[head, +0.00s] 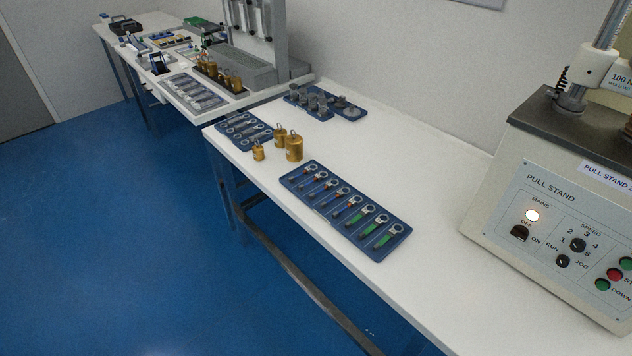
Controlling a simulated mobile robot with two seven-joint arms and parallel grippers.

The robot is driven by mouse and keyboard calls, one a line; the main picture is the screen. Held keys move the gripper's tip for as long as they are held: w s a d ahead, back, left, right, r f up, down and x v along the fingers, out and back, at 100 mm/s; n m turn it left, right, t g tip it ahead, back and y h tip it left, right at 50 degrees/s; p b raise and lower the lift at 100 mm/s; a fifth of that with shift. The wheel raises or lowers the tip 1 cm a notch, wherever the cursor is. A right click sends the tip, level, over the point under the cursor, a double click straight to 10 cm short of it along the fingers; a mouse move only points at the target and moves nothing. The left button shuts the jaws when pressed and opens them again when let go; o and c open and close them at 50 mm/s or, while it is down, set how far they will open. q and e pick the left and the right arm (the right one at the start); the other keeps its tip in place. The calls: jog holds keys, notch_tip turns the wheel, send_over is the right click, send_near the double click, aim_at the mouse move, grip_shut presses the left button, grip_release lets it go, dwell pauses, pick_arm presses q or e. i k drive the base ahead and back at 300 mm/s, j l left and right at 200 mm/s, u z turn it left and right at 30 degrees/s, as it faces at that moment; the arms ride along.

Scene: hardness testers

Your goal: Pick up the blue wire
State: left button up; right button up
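A dark blue tray (403,241) lies on the white bench in the middle. It holds a row of several short wires with ring ends. The wires nearest the front right have green sleeves (367,229), and some in the middle look reddish or orange. Neither of my grippers is in view.
A large pull stand (560,215) with a lit lamp stands on the right. Brass weights (294,148) stand behind the tray, near a second blue tray (246,130) and a tray of grey fixtures (325,103). A second bench (190,105) carries more equipment. The blue floor (130,230) is clear.

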aim_at(318, 176)
jog(key=i+j+z, duration=0.15)
jog(key=j+z, duration=1.15)
jog(key=i, duration=0.05)
